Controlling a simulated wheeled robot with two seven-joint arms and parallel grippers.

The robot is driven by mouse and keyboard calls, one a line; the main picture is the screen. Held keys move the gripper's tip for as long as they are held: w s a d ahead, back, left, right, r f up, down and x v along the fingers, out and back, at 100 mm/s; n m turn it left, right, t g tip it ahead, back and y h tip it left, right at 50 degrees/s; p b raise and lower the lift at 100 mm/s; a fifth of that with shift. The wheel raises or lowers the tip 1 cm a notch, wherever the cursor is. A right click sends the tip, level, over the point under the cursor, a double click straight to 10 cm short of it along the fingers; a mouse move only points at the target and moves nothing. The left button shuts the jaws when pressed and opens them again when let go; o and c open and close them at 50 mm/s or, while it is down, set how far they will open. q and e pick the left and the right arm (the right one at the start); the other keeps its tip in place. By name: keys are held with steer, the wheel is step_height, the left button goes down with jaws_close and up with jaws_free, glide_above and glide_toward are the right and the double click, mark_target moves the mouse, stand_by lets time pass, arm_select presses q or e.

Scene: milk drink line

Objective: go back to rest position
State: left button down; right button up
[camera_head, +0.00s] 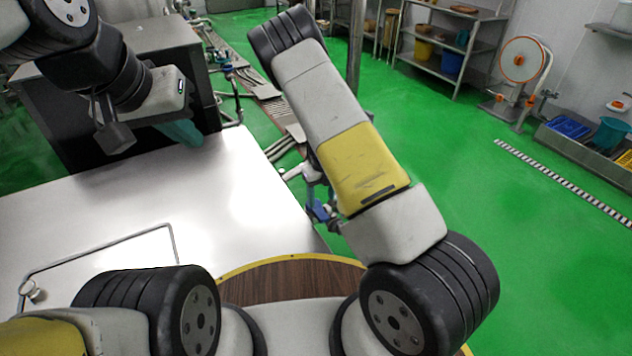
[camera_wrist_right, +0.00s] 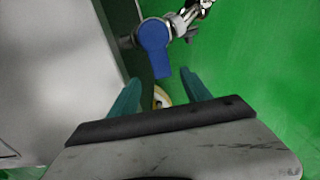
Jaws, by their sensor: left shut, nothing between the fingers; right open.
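My left gripper (camera_head: 184,133) shows its teal fingers in the head view, over the far part of the white table and in front of the dark side of the steel-topped cabinet. Its fingers are shut and hold nothing. My right arm is raised across the middle of the head view, and its gripper is hidden there. A blue valve handle (camera_wrist_right: 155,48) lies beyond the fingertips, over green floor.
The white table (camera_head: 235,190) fills the left, with a bent metal rod (camera_head: 100,245) on it. The steel-topped cabinet (camera_head: 160,36) stands behind it. Pipes run beside the table. Shelves (camera_head: 475,40) and a hose reel (camera_head: 521,60) stand far right.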

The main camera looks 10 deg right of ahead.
steer(key=shift+r, duration=0.25)
steer(key=shift+r, duration=0.3)
steer(key=s+a+r+n+t+y, duration=0.1)
steer(key=s+r+n, duration=0.3)
steer(key=r, duration=0.5)
steer(key=s+r+n+y, duration=0.1)
steer(key=r+n+y, duration=0.1)
steer(key=r+n, duration=0.6)
steer(key=s+a+r+n+t+y, duration=0.1)
steer(key=s+r+n, duration=0.2)
steer(key=r, duration=0.8)
steer(key=s+d+r+n+t+h, duration=0.1)
steer(key=s+d+r+n+t, duration=0.1)
steer(key=s+r+n, duration=0.5)
steer(key=s+d+r+n+t, duration=0.2)
steer(key=s+d+r+n, duration=0.2)
steer(key=s+r+n, duration=0.3)
steer(key=s+n, duration=0.3)
steer(key=s, duration=0.2)
steer(key=shift+s+h, duration=0.2)
steer(key=shift+h, duration=0.2)
